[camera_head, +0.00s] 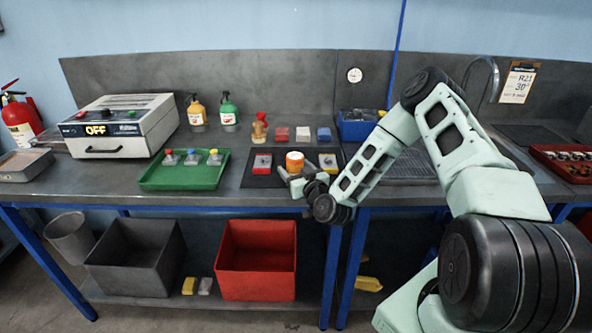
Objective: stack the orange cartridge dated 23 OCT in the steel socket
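An orange cartridge (294,167) with a pale band around it stands upright on a black mat (256,181) at the middle of the bench. Any date on it is too small to read. My gripper (291,177) is at the near side of the cartridge, low over the front of the mat. The fingers are small and partly hidden by my wrist, so I cannot tell whether they touch the cartridge or how far apart they are. I cannot make out the steel socket with certainty.
A green tray (155,184) with several coloured pieces lies left of the mat. Behind the mat are a brown figure (259,128) and red, white and blue blocks. A blue bin (355,130) stands behind my arm. A grey box reading OFF (120,128) is far left.

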